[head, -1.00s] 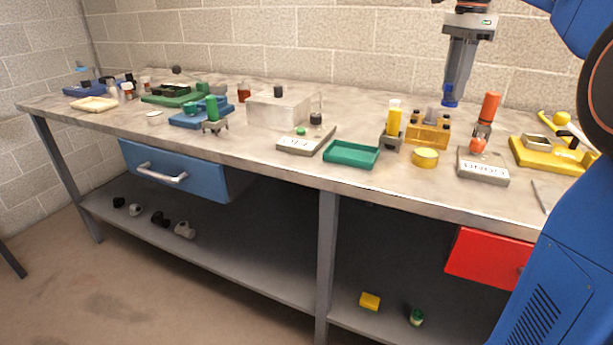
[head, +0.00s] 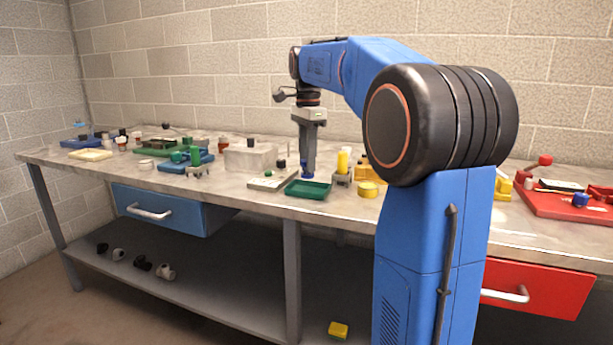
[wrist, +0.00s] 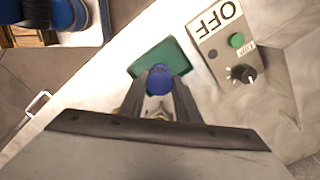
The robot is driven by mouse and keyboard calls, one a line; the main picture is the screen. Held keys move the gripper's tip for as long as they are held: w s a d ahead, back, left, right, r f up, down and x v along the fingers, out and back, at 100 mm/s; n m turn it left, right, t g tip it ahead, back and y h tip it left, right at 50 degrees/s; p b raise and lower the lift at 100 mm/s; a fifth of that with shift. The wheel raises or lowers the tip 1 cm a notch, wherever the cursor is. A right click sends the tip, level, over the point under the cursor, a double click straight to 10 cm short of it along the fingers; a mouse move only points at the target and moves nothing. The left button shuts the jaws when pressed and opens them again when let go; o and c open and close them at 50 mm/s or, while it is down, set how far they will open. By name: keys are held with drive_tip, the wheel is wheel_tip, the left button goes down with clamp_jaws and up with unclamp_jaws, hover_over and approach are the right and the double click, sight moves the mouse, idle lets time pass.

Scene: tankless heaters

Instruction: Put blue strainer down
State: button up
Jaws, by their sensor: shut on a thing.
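My gripper (head: 308,172) points down over the bench in the head view, above or just behind the green tray (head: 308,190). In the wrist view my gripper (wrist: 160,84) is shut on a small round blue piece, the blue strainer (wrist: 159,78). The strainer shows between the fingertips with the green tray (wrist: 174,52) beyond it. It looks held above the tray, but the exact height is unclear. In the head view a small blue spot near the fingertips may be the strainer; it is mostly hidden.
The grey OFF box (wrist: 228,45) with a green button and black knob is right of the tray in the wrist view. In the head view a yellow cylinder (head: 343,162) and a yellow round tub (head: 368,190) stand right of the tray. A blue drawer (head: 160,208) juts out below.

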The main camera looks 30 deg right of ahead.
sight(305, 174)
drive_tip(key=shift+d+f, duration=0.1)
drive_tip(key=shift+f, duration=2.1)
drive_tip(key=shift+f, duration=0.1)
drive_tip(key=o, duration=1.1)
drive_tip(key=shift+o, duration=0.2)
